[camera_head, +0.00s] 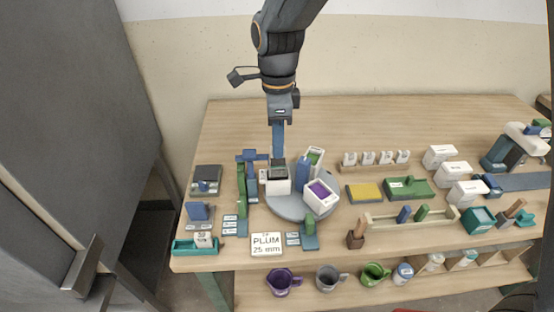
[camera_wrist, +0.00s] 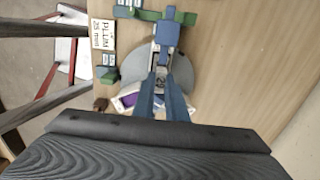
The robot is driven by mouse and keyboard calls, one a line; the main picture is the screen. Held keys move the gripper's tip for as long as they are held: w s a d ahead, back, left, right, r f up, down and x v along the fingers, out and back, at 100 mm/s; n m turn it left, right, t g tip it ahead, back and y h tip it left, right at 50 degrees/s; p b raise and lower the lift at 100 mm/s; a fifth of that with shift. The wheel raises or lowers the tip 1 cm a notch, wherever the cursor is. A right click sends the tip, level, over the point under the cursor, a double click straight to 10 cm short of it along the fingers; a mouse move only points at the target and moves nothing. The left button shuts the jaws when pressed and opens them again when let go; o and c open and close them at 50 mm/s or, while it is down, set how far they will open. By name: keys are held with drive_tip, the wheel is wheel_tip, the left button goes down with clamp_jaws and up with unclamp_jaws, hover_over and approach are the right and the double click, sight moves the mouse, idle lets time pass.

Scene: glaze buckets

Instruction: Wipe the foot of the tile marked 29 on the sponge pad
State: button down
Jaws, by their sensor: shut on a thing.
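My gripper (camera_head: 278,157) points down with its long blue fingers close together, just above a white bucket (camera_head: 277,187) with a dark opening. The fingers (camera_wrist: 163,72) also show in the wrist view. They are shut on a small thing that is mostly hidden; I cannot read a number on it. The yellow sponge pad (camera_head: 364,191) lies in a dark tray to the right of the turntable. Several small white tiles (camera_head: 376,158) stand on a rack behind it, their marks too small to read. Another marked tile (camera_head: 203,240) is at the front left.
The grey turntable (camera_head: 290,208) also bears a purple-filled bucket (camera_head: 320,197), a green-filled bucket (camera_head: 315,157) and a blue post (camera_head: 302,173). A long rail (camera_head: 411,218) stands front right. The table's back is clear.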

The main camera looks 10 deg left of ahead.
drive_tip(key=shift+r+p, duration=2.2)
drive_tip(key=shift+r, duration=0.45)
